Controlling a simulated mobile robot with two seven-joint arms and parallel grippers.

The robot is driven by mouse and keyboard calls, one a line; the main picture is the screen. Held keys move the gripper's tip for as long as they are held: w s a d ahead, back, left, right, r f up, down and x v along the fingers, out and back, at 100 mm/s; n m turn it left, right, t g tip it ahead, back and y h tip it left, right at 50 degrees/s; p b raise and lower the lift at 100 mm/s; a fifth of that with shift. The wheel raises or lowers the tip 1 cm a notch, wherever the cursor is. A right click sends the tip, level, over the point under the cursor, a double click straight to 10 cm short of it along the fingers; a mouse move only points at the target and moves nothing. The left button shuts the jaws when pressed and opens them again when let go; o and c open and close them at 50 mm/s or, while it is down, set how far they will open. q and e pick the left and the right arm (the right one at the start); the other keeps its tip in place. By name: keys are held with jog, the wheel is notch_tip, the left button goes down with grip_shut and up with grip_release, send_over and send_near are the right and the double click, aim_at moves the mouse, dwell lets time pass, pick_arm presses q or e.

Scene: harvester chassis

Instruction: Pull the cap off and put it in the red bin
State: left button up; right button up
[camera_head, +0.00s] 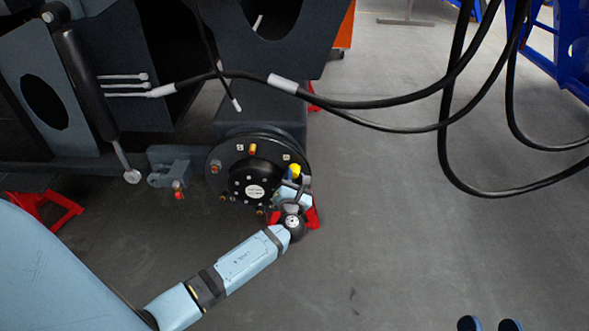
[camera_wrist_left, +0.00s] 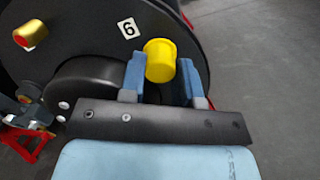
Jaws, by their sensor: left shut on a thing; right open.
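A yellow cap (camera_head: 294,170) shows at the right side of the round black hub (camera_head: 222,160). In the left wrist view the cap (camera_wrist_left: 160,60) sits between the two blue fingers of my left gripper (camera_wrist_left: 160,78), close to a "6" label. My left gripper (camera_head: 292,180) is shut on it, in front of the hub face. Whether the cap still touches a fitting behind it is hidden. Two dark blue fingertips of my right gripper (camera_head: 489,324) show apart at the bottom edge, with nothing seen between them. No red bin is in view.
Several brass fittings with red ends, one at the hub top (camera_head: 252,149), ring the hub. Black hoses (camera_head: 400,102) hang across the upper right. Red stands (camera_head: 45,208) are under the chassis. The grey floor (camera_head: 420,250) to the right is clear.

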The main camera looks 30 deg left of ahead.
pick_arm(q)
jog(key=shift+p+v, duration=0.6)
jog(key=shift+v, duration=1.4)
jog(key=shift+r, duration=0.1)
